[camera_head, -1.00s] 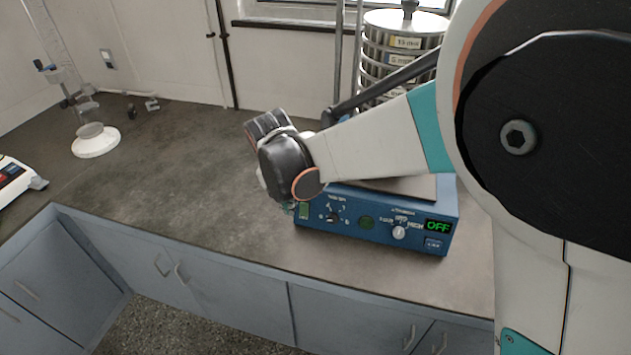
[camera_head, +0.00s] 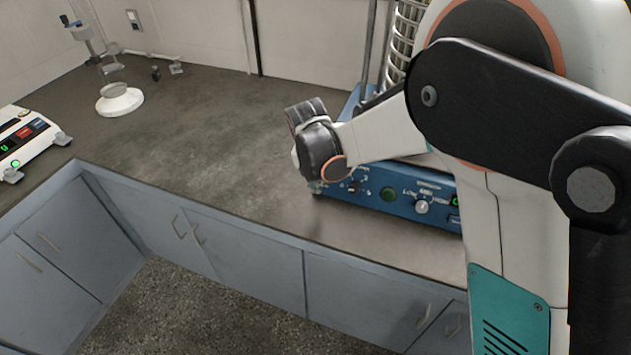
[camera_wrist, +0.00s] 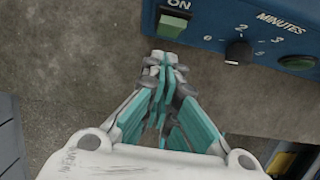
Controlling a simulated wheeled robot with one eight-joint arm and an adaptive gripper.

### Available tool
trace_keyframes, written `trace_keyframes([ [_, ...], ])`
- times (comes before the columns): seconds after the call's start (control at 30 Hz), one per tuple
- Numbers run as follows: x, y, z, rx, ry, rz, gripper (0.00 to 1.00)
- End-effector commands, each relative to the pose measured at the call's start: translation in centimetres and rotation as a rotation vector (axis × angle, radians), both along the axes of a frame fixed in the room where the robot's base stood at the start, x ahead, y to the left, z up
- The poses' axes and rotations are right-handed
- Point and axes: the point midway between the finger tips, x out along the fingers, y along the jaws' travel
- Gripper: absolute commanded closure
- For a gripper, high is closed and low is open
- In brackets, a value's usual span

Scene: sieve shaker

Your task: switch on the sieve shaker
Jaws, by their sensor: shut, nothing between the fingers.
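The sieve shaker is a blue box (camera_head: 403,211) on the bench, partly hidden behind my arm in the head view. Its sieve stack (camera_head: 401,42) stands behind my arm. In the wrist view its blue front panel (camera_wrist: 215,18) carries a green switch (camera_wrist: 172,27) under the word ON, a black minutes knob (camera_wrist: 238,52) and a green round button (camera_wrist: 297,62). My gripper (camera_wrist: 158,58) is shut and empty. Its fingertips appear just below the ON switch in that picture; I cannot tell whether they touch the panel. In the head view my gripper (camera_head: 317,187) is mostly hidden by my wrist.
A white balance (camera_head: 28,140) stands at the bench's left. A white-based stand with a glass cylinder (camera_head: 119,101) is farther back. The bench top (camera_head: 200,140) between them and the shaker is clear. Grey cabinets (camera_head: 250,265) lie below the front edge.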

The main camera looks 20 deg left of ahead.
Motion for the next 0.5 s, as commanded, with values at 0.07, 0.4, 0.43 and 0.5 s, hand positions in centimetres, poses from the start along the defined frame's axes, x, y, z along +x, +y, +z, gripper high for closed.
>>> trace_keyframes([
  [0.07, 1.0, -0.1, -0.1, 0.0, 0.0, -0.001, 1.0],
  [0.4, 2.1, -0.2, 0.1, 0.0, 0.0, 0.001, 1.0],
  [0.43, 2.1, -0.2, 0.1, 0.0, 0.0, 0.001, 1.0],
  [0.5, 2.1, -0.2, 0.1, 0.0, 0.0, 0.001, 1.0],
])
